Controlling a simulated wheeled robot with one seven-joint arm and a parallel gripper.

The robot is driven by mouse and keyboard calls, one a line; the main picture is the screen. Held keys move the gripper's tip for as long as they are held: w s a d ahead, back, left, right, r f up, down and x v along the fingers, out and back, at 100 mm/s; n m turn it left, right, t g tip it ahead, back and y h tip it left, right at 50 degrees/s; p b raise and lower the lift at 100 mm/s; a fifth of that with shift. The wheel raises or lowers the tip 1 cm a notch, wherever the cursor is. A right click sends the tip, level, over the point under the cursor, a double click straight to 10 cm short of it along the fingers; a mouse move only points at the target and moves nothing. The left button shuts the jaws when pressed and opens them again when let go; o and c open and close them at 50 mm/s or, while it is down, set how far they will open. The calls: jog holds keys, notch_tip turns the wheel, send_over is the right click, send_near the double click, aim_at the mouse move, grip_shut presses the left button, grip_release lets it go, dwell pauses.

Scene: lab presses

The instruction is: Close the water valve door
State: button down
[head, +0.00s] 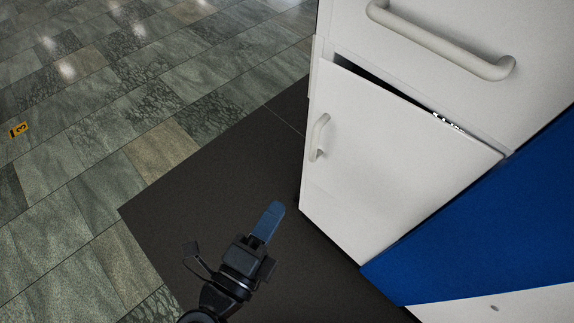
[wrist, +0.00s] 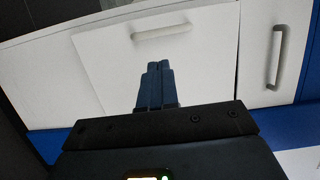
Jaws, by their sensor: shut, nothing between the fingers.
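The water valve door (head: 385,165) is a white lower cabinet door with a small upright handle (head: 318,137) near its left edge. It stands slightly ajar: a dark gap (head: 375,76) shows along its top, with small pale parts inside that I cannot make out. My gripper (head: 275,212) is shut and empty, to the left of and apart from the door in the head view. In the wrist view my gripper (wrist: 158,66) shows its blue fingers together in front of the white door (wrist: 105,65), below the door's handle (wrist: 162,32) in the picture.
Above the door is a white front with a large curved handle (head: 440,42). A blue panel (head: 480,215) borders the door on the right. A dark mat (head: 190,200) lies on the tiled floor, which is open at the left. A small yellow marker (head: 19,129) lies there.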

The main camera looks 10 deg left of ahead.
aim_at(313, 148)
jog(key=x, duration=1.3)
jog(key=shift+w, duration=0.25)
jog(key=shift+x, duration=1.85)
jog(key=shift+r, duration=0.2)
